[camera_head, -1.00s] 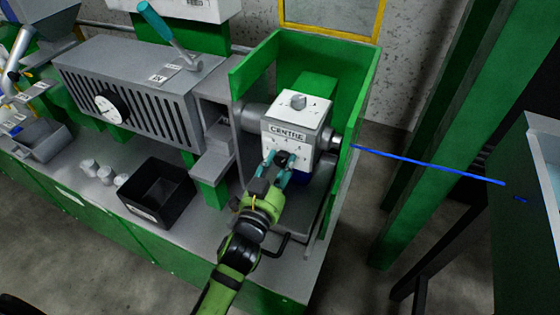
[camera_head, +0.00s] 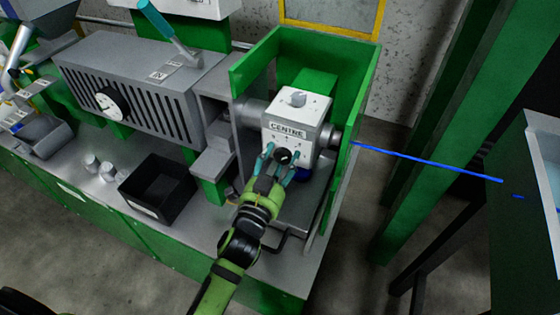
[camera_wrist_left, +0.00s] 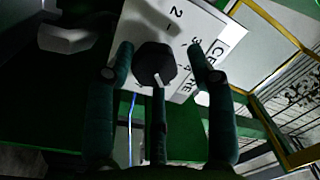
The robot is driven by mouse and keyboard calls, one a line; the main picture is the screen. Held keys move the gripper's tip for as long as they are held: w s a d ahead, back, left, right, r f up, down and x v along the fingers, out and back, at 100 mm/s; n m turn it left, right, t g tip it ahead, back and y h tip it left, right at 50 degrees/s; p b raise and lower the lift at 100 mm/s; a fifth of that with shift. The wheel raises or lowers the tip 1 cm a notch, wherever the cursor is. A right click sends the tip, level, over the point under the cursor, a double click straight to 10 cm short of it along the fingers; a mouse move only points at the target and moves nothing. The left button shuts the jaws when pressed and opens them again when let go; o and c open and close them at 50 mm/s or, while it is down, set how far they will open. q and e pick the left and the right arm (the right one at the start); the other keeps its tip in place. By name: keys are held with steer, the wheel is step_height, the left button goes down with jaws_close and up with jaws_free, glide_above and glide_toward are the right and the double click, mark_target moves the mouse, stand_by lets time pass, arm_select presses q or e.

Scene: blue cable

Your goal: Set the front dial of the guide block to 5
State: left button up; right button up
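The white guide block (camera_head: 310,140), labelled CENTRE, sits in a green bracket in the head view. A black front dial (camera_head: 283,157) is on its near face, and a grey knob (camera_head: 298,97) is on top. My left gripper (camera_head: 280,160) is at the front dial with its teal fingers apart. In the left wrist view the fingers stand around the front dial (camera_wrist_left: 154,62), with gaps visible at the sides. The dial's white mark points down in that view; 2 and 3 are legible beside it, but the number at the mark is not clear. My right gripper is not in view.
A blue cable (camera_head: 430,163) runs from the bracket's right side toward a table at the right. The green bracket wall (camera_head: 350,120) stands close on the block's right. A black bin (camera_head: 158,190) and small grey cylinders stand left on the bench.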

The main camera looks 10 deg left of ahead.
arm_select(q)
steer(key=shift+f, duration=0.2)
steer(key=shift+s, duration=0.1)
steer(key=shift+s, duration=0.2)
steer(key=s+a, duration=0.1)
steer(key=s, duration=1)
steer(key=shift+s+a+f, duration=0.15)
steer(key=shift+a+f, duration=0.1)
steer(key=shift+a, duration=0.1)
